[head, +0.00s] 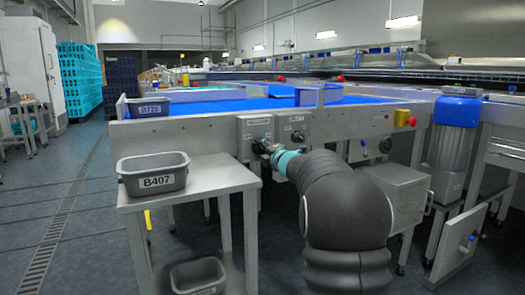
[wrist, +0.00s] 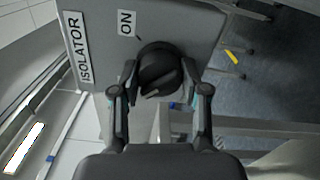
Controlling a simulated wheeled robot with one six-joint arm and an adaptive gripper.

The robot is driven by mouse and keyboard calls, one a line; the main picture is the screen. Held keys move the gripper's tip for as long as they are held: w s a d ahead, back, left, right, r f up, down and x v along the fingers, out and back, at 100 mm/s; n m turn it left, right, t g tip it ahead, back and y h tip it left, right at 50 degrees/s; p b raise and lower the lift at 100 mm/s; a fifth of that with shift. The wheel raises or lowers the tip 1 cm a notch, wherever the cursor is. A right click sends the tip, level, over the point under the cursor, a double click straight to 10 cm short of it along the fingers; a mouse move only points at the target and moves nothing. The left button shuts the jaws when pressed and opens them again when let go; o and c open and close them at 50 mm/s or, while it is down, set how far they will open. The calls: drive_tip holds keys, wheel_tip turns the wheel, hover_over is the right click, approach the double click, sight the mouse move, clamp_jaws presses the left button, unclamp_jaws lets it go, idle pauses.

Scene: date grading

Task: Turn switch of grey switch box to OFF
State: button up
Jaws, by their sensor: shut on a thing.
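The grey switch box (wrist: 205,28) fills the upper middle of the wrist view, with an "ISOLATOR" label (wrist: 77,50) and an "ON" label (wrist: 127,23). Its round black switch (wrist: 162,62) has a raised grip. My gripper (wrist: 159,74) has one finger on each side of the switch and is shut on it. A light mark shows on the near side of the grip; I cannot tell the exact switch setting. In the head view my gripper (head: 264,147) is at the left one of two grey boxes (head: 250,124) on the conveyor's side, partly covering its lower part.
A second grey box (head: 298,122) with a black knob is just right of it. A bin B407 (head: 153,183) stands on a steel table (head: 215,174) at the left, close to my arm. A red and yellow stop button (head: 403,118) is further right. Floor at the left is open.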

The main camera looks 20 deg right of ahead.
idle(0.3)
drive_tip(key=o, duration=1.1)
drive_tip(key=shift+o, duration=0.2)
drive_tip(key=s, duration=1.2)
drive_tip(key=shift+d, duration=0.2)
